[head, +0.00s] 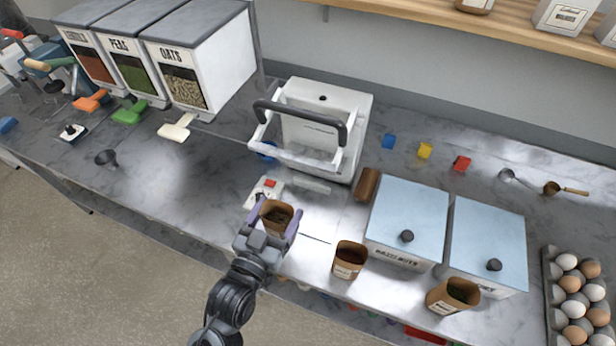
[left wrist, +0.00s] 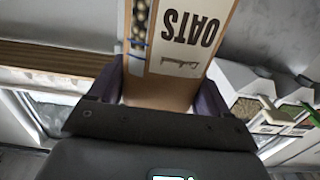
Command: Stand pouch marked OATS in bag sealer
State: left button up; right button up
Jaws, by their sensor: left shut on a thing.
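A brown kraft pouch (head: 278,211) is between the purple fingers of my left gripper (head: 275,226), which is shut on it. In the left wrist view the pouch (left wrist: 172,80) shows the word OATS upside down and a clear window strip. In the head view it is upright with its open top up, just in front of the bag sealer. The bag sealer (head: 355,108) is a white machine with a black handle bar (head: 300,112) raised at its front. My right gripper is not in view.
Other kraft pouches stand in front of the blue-lidded boxes (head: 410,215), one at the middle (head: 349,259) and one at the right (head: 452,296). A brown object (head: 367,184) is beside the sealer. Dispensers (head: 200,60) stand back left. The left-middle counter is mostly clear.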

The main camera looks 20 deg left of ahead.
pick_arm(q)
jog(key=w, duration=1.5)
notch_tip(320, 180, down, 7)
jog(key=w, duration=0.1)
jog(key=shift+w+b, duration=0.3)
jog(key=shift+d, duration=0.1)
jog(key=o, duration=1.5)
jog(key=shift+f, duration=0.1)
